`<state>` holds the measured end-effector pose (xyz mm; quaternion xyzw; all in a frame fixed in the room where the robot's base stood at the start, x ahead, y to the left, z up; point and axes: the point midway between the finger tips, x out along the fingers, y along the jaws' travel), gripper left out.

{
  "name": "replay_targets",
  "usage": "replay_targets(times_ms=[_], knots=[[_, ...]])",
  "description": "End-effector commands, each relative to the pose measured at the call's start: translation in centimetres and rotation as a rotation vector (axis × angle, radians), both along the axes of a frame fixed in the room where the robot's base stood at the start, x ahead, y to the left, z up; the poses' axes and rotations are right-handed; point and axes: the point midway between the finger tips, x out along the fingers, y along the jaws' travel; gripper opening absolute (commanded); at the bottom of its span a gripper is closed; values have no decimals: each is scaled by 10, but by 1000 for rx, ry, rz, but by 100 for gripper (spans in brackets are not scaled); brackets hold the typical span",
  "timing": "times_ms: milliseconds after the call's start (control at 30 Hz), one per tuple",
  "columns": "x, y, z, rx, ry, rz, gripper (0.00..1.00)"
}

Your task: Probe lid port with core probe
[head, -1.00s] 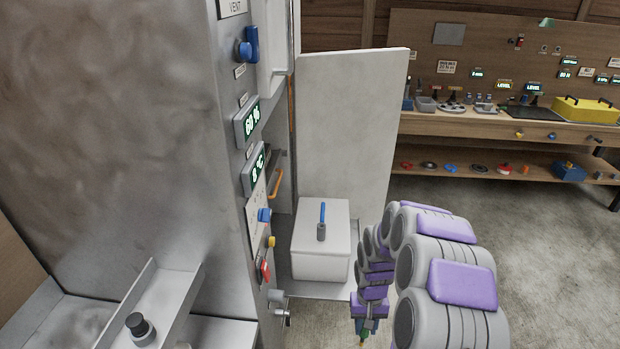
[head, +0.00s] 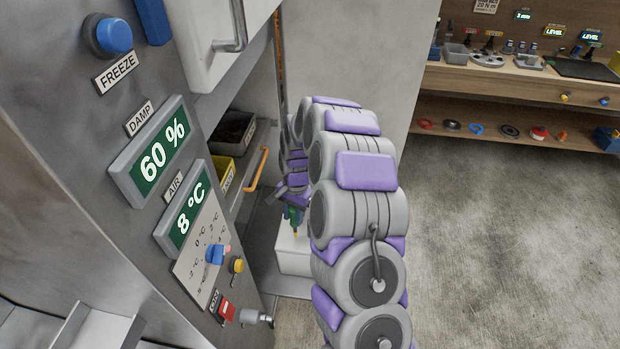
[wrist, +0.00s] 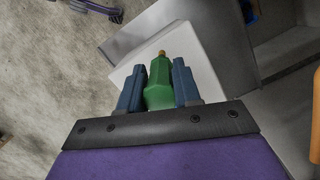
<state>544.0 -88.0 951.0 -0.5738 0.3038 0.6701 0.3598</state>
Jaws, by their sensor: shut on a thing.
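My gripper (wrist: 159,90) is shut on the green core probe (wrist: 159,85), held between its two blue fingers in the wrist view. The probe's small brass tip points away from the gripper. In the head view the green probe (head: 293,215) hangs tip down over the white crate (head: 292,254). The crate's pale lid (wrist: 199,60) lies behind the tip in the wrist view. I cannot tell whether the tip touches it. The lid port is not visible; my arm and gripper cover much of the lid.
A steel cabinet with 60 % and 8 °C displays (head: 160,155) stands close on the left. An orange handle (head: 257,170) and dark and yellow bins show inside it. A pale door panel (head: 345,60) stands behind my arm. A workbench (head: 530,82) is at the back right. Floor on the right is clear.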

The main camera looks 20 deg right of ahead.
Motion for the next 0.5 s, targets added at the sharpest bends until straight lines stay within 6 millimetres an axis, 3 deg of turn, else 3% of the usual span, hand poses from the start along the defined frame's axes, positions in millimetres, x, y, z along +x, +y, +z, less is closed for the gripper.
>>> replay_targets(times_ms=[200,333,500], knots=[[19,-47,42,-5,3,-565,0],[25,-69,57,-4,5,-779,0],[27,-86,64,3,15,-909,0]])
